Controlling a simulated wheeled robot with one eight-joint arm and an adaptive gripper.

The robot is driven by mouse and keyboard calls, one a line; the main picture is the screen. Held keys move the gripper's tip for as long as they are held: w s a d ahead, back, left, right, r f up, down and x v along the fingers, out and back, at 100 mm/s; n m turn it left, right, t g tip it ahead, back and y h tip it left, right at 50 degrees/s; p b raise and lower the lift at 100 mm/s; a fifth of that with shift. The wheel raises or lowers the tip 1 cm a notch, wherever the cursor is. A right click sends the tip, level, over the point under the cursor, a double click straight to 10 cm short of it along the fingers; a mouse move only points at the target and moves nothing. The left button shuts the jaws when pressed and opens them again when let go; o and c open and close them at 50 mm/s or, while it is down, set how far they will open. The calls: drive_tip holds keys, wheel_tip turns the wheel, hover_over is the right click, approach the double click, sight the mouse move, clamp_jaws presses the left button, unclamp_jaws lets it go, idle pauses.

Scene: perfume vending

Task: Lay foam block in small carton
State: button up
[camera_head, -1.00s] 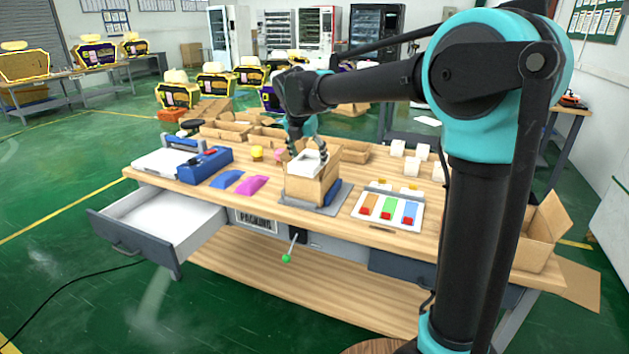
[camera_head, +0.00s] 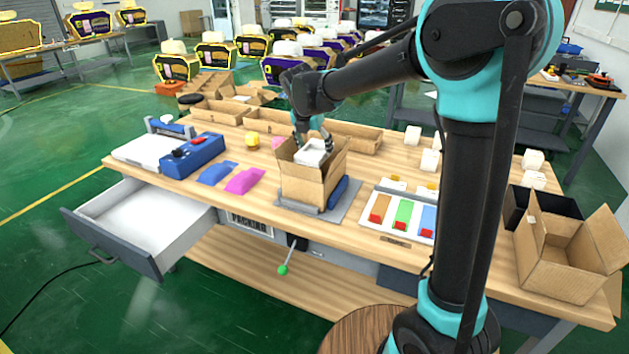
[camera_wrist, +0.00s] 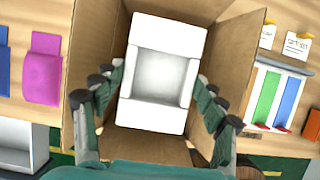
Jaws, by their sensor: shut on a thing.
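The white foam block (camera_head: 313,152) has a square hollow in its middle. My gripper (camera_head: 313,138) is shut on it, with a finger on each side, as the wrist view also shows for the block (camera_wrist: 165,75). The small carton (camera_head: 305,186) stands open on a grey plate on the table, flaps up. The block is at the carton's mouth, its top about level with the rim. In the wrist view the carton walls (camera_wrist: 95,50) surround the block. Whether the block touches the carton floor is hidden.
A larger open carton (camera_head: 565,262) stands at the table's right end. A tray with coloured strips (camera_head: 398,212) lies right of the small carton. Blue and pink pouches (camera_head: 245,180) and a blue device (camera_head: 192,158) lie to the left. An open drawer (camera_head: 150,225) juts out at the front left.

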sight(308, 156)
wheel_tip(308, 156, down, 13)
drive_tip(key=shift+r, duration=0.15)
idle(0.4)
drive_tip(key=o, duration=0.5)
drive_tip(key=v, duration=1.2)
